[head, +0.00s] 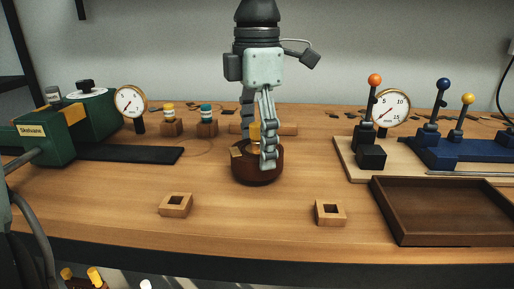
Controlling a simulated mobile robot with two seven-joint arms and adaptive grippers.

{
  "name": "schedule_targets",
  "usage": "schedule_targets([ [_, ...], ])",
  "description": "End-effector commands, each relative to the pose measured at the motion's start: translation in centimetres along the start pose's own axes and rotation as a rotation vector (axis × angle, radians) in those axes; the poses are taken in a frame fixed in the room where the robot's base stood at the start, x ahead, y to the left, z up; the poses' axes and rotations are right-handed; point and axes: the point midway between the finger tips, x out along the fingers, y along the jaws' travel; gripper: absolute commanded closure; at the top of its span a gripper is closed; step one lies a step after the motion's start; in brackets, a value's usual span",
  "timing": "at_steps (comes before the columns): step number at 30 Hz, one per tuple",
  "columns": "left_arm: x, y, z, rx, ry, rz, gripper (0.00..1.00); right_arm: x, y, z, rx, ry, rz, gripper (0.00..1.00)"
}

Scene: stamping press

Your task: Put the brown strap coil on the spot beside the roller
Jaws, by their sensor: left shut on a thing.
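The brown strap coil (257,175) is a dark reddish-brown round piece near the middle of the wooden bench in the head view. My left gripper (258,150) reaches down from above and is shut on the coil. One finger lies across the coil's front right side; the other finger's tip is hidden. I cannot tell if the coil touches the bench. A yellow-topped piece and a wooden bit show at its upper edge, partly covered by the finger. I cannot clearly make out the roller or the spot beside it. My right gripper is not in view.
A green machine (95,115) with a dark strip (130,154) stands left. Two wooden blocks with square holes (176,205) (330,212) lie in front. A brown tray (445,210) and lever stands (372,157) are right. Gauges and knobs stand behind. The front middle is clear.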

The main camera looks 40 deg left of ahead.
Motion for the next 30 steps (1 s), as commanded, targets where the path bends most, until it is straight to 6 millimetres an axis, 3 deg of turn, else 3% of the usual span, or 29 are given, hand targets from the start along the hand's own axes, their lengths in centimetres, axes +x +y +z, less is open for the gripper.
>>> schedule_targets([
  [3,1.4,0.0,0.0,0.0,0.0,-0.001,0.56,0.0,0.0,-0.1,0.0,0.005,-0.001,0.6],
  [17,1.8,0.0,0.0,-0.001,-0.001,0.001,0.56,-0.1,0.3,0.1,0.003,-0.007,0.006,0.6],
  [18,1.7,0.0,0.0,-0.001,0.0,0.0,0.18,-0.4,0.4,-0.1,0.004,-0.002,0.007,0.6],
  [21,1.7,0.0,0.0,-0.001,0.0,0.0,0.06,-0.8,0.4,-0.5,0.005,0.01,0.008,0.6],
  [22,1.7,0.0,0.0,-0.001,0.0,0.0,0.02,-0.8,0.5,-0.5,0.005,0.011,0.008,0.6],
  [30,1.7,0.0,0.0,-0.001,0.0,0.0,0.02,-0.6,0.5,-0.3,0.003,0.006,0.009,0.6],
])
